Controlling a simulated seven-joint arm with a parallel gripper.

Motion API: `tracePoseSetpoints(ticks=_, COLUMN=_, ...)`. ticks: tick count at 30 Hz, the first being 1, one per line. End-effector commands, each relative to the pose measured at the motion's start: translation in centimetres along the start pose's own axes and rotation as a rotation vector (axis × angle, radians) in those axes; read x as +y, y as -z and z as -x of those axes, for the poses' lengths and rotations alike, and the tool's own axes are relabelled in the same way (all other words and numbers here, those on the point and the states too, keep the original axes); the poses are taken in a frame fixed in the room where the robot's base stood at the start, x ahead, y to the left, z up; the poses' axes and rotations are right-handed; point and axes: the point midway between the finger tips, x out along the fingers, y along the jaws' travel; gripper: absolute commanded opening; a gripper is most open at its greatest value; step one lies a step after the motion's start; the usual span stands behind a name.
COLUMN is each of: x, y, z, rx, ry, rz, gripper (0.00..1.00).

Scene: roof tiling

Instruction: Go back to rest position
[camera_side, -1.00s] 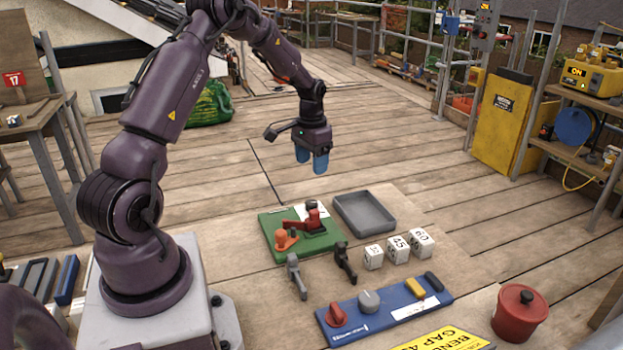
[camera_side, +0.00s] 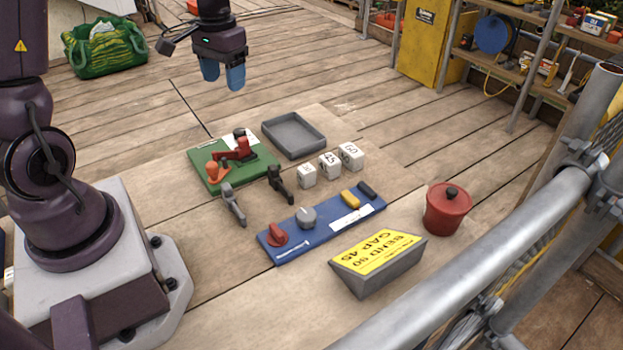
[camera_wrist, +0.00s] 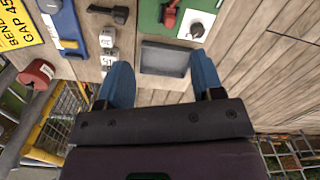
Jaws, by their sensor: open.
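My gripper (camera_side: 222,76) has two blue fingers and hangs in the air, pointing down, above and behind the board in the side view. Its fingers are apart with nothing between them. In the wrist view my gripper (camera_wrist: 160,84) also shows its two blue fingers spread, with the grey tray (camera_wrist: 165,60) seen below between them. The tray (camera_side: 294,135) looks empty in the side view and stands apart from the fingers.
A green board (camera_side: 205,155) with red and orange parts, two clamps (camera_side: 233,205) (camera_side: 279,184), white number cubes (camera_side: 330,165), a blue panel (camera_side: 320,235), a yellow sign (camera_side: 380,252) and a red pot (camera_side: 447,208) lie below. A metal rail (camera_side: 480,260) crosses the right side.

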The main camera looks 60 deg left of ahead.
Motion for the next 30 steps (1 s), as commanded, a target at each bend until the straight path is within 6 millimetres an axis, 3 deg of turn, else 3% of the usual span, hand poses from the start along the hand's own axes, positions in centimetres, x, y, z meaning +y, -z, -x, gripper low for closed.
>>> tracePoseSetpoints(ticks=1, x=1.5, y=-1.3, z=1.7, rx=0.03, ry=0.007, rz=-0.017, gripper=0.61)
tracePoseSetpoints(ticks=6, x=5.7, y=-6.1, z=5.7, rx=0.127, ry=0.011, rz=-0.067, gripper=0.61)
tracePoseSetpoints(ticks=16, x=10.8, y=-14.9, z=9.9, rx=0.357, ry=-0.051, rz=-0.238, gripper=0.61)
tracePoseSetpoints(ticks=21, x=12.1, y=-16.9, z=11.4, rx=0.461, ry=-0.088, rz=-0.32, gripper=0.61)
tracePoseSetpoints(ticks=30, x=12.8, y=-17.3, z=12.3, rx=0.498, ry=-0.104, rz=-0.361, gripper=0.61)
